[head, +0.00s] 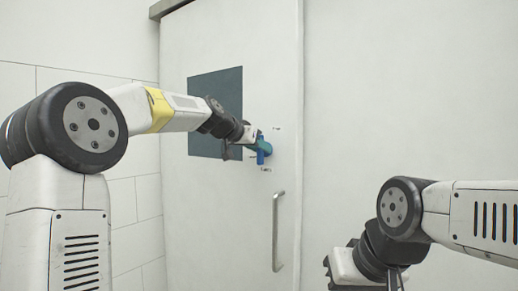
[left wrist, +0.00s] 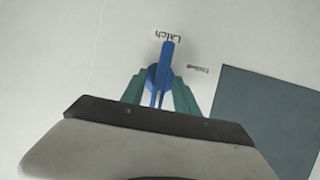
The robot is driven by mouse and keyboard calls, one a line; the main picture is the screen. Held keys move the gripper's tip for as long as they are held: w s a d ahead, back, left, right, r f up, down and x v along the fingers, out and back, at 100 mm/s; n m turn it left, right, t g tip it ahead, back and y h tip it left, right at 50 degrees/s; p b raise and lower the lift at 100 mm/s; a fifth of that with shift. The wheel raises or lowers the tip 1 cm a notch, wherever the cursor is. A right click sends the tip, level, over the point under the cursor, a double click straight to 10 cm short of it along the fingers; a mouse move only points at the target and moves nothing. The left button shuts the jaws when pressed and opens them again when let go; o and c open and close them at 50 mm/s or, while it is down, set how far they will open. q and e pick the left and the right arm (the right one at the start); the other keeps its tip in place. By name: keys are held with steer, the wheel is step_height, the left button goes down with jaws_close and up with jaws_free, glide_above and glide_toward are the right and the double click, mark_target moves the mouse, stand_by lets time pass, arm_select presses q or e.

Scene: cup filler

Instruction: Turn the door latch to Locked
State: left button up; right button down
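A blue door latch (head: 262,152) is mounted on the white door (head: 226,35), to the right of a dark panel. Its handle points downward in the head view. In the left wrist view the latch (left wrist: 168,58) points up toward a label reading "Latch" (left wrist: 165,36). My left gripper (head: 258,146) is at the latch. Its green fingers (left wrist: 160,82) stand on either side of the blue hub, spread wider than the handle; contact is unclear. My right gripper (head: 346,272) is low on the right, away from the door, its fingertips not clearly seen.
A smaller label (left wrist: 198,68), too blurred to read surely, sits right of the latch in the left wrist view. The dark panel (head: 217,85) is left of the latch. A vertical metal door handle (head: 278,232) is below it. The wall at right is bare.

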arm_select(q)
jaws_close()
stand_by(0.4)
steer(key=n+h, duration=0.1)
steer(key=n+g, duration=0.1)
steer(key=n, duration=0.1)
steer(key=shift+w+a+f+h, duration=0.1)
steer(key=shift+a+h, duration=0.1)
steer(key=shift+h, duration=0.2)
steer(key=n+h, duration=0.1)
steer(key=n, duration=0.2)
steer(key=shift+w+a+f+g+h, duration=0.1)
steer(key=shift+g+h, duration=0.3)
steer(key=n+h, duration=0.2)
steer(key=n, duration=0.1)
steer(key=shift+a+f+n, duration=0.1)
steer(key=shift+f+n, duration=0.1)
steer(key=shift+n, duration=0.1)
steer(key=shift+w+f+n+h, duration=0.15)
steer(key=shift+n+h, duration=0.65)
steer(key=shift+n, duration=1.1)
